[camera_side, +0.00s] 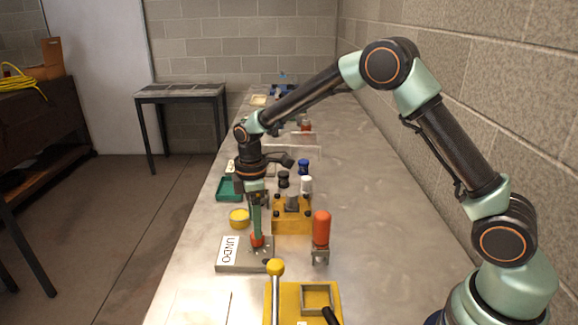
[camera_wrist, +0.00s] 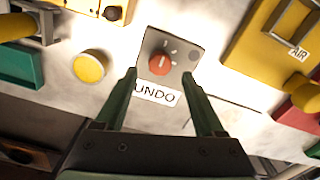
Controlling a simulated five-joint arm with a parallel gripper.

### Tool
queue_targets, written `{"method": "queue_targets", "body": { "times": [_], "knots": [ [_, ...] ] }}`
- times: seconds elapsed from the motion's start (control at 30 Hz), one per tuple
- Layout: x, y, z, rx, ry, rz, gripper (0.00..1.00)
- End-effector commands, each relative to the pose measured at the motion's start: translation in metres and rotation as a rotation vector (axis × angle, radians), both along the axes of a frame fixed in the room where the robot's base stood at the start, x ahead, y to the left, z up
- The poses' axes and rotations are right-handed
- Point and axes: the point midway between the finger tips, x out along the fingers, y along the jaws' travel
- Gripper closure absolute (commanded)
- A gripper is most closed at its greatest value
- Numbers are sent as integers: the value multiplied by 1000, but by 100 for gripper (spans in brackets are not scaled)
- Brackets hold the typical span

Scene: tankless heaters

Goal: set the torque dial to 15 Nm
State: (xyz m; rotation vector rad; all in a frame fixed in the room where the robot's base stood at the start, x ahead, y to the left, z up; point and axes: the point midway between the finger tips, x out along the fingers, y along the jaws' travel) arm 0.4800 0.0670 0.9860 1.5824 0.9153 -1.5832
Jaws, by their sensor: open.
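A red dial (camera_side: 257,240) sits on a grey plate (camera_side: 232,266) with white marks fanned around it and a white label reading UNDO (camera_side: 229,251). The wrist view shows the red dial (camera_wrist: 159,64) with its marks; I can read no numbers, so its setting is unclear. My gripper (camera_side: 257,230) points down over the dial. In the wrist view my gripper (camera_wrist: 160,75) is open, its green fingers one on each side of the dial. I cannot tell whether the fingertips touch it. A small dark round part (camera_wrist: 196,52) lies on the same plate.
A yellow block with clamps (camera_side: 291,219) and an upright red cylinder (camera_side: 321,228) stand to the right. A yellow-knobbed lever (camera_side: 275,268) and yellow frame (camera_side: 318,299) are in front. A teal tray (camera_side: 229,189) lies behind.

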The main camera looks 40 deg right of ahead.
Motion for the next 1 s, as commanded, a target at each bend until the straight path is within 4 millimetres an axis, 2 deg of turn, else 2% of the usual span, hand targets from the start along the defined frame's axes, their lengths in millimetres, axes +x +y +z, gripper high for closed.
{"method": "queue_targets", "body": {
  "times": [0.1, 0.23, 0.63, 0.77, 0.8, 0.83, 1.0],
  "knots": [
    [-1, 0, -19, 0, 4, -1, 29],
    [0, 0, -31, 0, 1, -1, 29],
    [0, 0, -37, 0, 0, -1, 29],
    [0, 0, -37, 0, 0, -1, 79],
    [0, 0, -37, 0, 0, -1, 94],
    [0, 0, -37, 0, 0, -1, 100],
    [0, 0, -37, 0, 0, -5, 100]
  ]
}}
